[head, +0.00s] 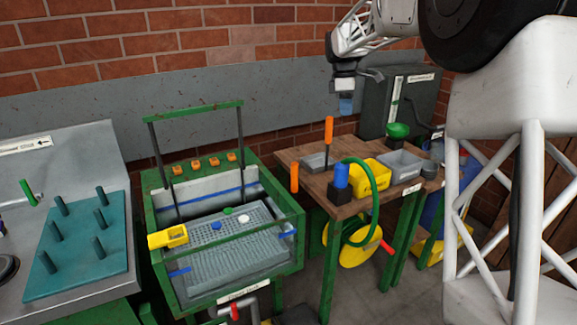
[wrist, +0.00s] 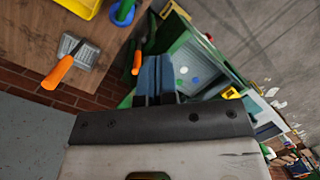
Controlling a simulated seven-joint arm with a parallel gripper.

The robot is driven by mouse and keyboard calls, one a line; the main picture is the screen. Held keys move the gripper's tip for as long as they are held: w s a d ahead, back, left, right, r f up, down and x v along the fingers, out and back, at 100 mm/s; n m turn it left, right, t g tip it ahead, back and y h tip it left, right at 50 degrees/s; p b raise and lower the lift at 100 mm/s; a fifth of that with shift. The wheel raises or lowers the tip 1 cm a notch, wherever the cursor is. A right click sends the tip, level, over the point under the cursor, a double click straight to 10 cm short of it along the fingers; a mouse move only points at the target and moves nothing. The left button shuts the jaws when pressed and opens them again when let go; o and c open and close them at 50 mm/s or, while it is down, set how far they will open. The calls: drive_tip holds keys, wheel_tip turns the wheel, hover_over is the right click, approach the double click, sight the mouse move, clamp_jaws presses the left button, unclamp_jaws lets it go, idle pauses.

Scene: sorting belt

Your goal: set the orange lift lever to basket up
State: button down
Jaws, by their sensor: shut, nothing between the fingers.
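The orange lift lever (head: 295,177) stands at the right side of the green-framed tank (head: 300,235), its grip roughly upright. It also shows in the wrist view (wrist: 137,62), close to my fingers. The grey perforated basket (head: 240,255) sits low inside the tank, with white, blue and green pieces in it. My gripper (head: 346,104) has blue fingers pointing down, shut and empty. It is above the back of the wooden table, up and to the right of the lever, and touches nothing. In the wrist view my gripper (wrist: 155,80) is at the centre.
A second orange handle (head: 329,131) rises from a small grey tray (head: 318,162) on the wooden table, below my gripper. A yellow bin (head: 368,176), a grey bin (head: 402,166) and a green hose (head: 374,190) are nearby. A green overhead bar (head: 195,110) spans the tank.

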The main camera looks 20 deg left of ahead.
drive_tip(key=w+a+f+n+h, duration=0.1)
drive_tip(key=w+a+f+n, duration=0.4)
drive_tip(key=a+f, duration=0.5)
drive_tip(key=w+a+f+n+g+h, duration=0.1)
drive_tip(key=w+a+f+n, duration=0.4)
drive_tip(key=a, duration=1.3)
drive_tip(key=w+f, duration=0.4)
drive_tip(key=f, duration=0.1)
drive_tip(key=shift+d+f, duration=0.1)
drive_tip(key=shift+f, duration=0.05)
drive_tip(key=s+d+f, duration=0.4)
drive_tip(key=d+f, duration=0.2)
drive_tip(key=f, duration=0.3)
drive_tip(key=shift+s+d, duration=0.15)
drive_tip(key=shift+s+d, duration=0.15)
drive_tip(key=shift+d, duration=0.05)
